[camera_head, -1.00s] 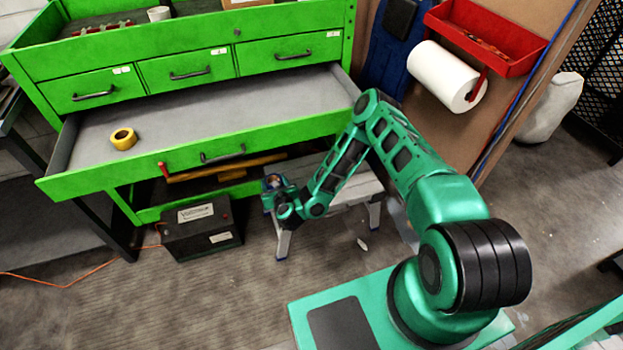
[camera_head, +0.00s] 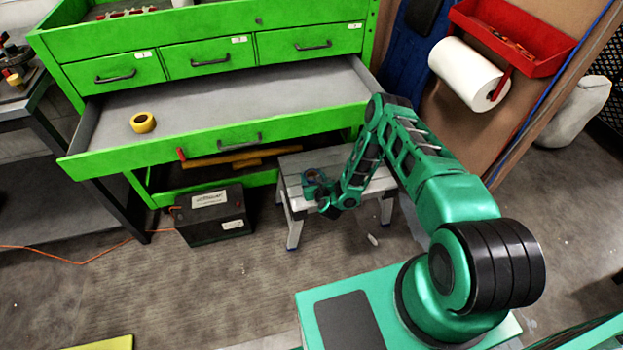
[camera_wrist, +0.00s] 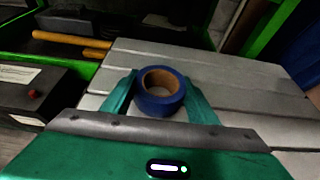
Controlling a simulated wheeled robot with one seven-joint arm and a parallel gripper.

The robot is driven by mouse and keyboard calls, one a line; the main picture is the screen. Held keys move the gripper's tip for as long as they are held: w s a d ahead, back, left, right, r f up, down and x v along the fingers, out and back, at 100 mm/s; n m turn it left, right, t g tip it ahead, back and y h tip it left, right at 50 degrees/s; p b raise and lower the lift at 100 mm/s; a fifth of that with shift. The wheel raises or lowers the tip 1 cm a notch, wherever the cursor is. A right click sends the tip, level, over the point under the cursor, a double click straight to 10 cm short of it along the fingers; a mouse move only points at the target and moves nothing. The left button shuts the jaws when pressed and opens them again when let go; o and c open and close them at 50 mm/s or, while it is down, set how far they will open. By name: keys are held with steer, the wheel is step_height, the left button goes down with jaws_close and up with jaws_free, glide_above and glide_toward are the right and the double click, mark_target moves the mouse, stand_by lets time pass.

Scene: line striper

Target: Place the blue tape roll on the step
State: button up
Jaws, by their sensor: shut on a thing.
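The blue tape roll (camera_wrist: 159,104) lies flat between the two fingers of my gripper (camera_wrist: 160,98) in the wrist view. My gripper is shut on it, one finger at each side. The step (camera_wrist: 235,88) is a grey slatted stool directly below and around the roll. In the head view the step (camera_head: 292,172) stands on the floor in front of the green cabinet, with my gripper (camera_head: 316,182) over its top near the left side. The roll looks at or just above the slats; I cannot tell whether it touches them.
The green cabinet has an open drawer (camera_head: 230,98) with a yellow tape roll (camera_head: 143,122) inside. A black battery (camera_head: 212,214) stands left of the step. A wooden-handled tool (camera_head: 225,159) lies below the drawer. A white paper roll (camera_head: 468,74) hangs at the right.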

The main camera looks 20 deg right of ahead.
steer(key=shift+f, duration=0.15)
steer(key=o, duration=1.1)
steer(key=shift+f, duration=0.1)
steer(key=v, duration=1)
steer(key=shift+s+a, duration=0.15)
steer(key=shift+v, duration=0.9)
